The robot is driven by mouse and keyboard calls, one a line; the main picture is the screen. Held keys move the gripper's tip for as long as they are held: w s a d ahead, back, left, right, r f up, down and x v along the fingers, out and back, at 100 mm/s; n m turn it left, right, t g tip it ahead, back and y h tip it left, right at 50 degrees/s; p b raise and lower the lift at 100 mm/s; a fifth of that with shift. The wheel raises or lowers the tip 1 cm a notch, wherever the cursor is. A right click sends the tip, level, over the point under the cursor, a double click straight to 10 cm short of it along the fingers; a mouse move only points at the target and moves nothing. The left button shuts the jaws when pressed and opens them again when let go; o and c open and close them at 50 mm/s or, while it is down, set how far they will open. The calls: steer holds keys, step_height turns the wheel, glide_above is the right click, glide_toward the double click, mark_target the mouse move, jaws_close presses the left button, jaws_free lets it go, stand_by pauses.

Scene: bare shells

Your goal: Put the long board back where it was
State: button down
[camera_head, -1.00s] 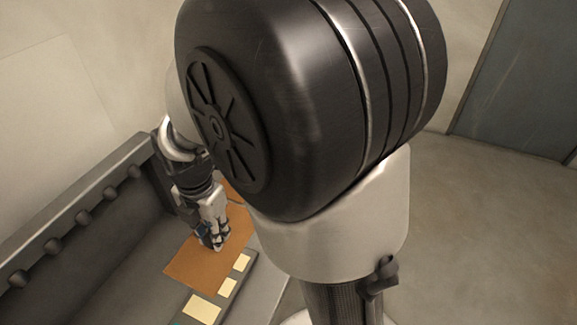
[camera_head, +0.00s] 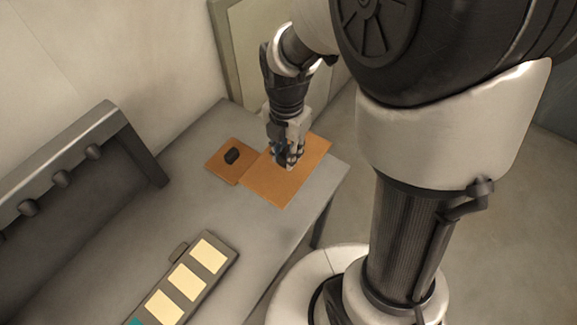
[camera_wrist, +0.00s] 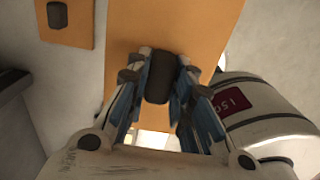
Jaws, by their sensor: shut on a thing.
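The long board (camera_head: 275,190) is a flat orange-brown rectangle near the far right corner of the grey table. My gripper (camera_head: 288,160) is above it, its fingers shut around a dark knob on the board's top. In the wrist view, the knob (camera_wrist: 157,87) is between the fingertips of my gripper (camera_wrist: 158,90), and the board (camera_wrist: 175,25) stretches away past it. I cannot tell whether the board touches the table or hangs just above it. A smaller square board (camera_head: 216,168) with a black knob lies just left of it; it also shows in the wrist view (camera_wrist: 75,38).
A grey strip with pale yellow panels (camera_head: 187,282) lies nearer on the table (camera_head: 195,215). A dark rack with knobs (camera_head: 75,160) stands along the left. A framed panel (camera_head: 240,50) is behind the table. The middle of the table is clear.

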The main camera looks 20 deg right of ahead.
step_height(320, 180, down, 17)
steer(key=b, duration=0.4)
steer(key=shift+b, duration=0.4)
steer(key=shift+f, duration=0.2)
steer(key=c, duration=1.4)
jaws_free()
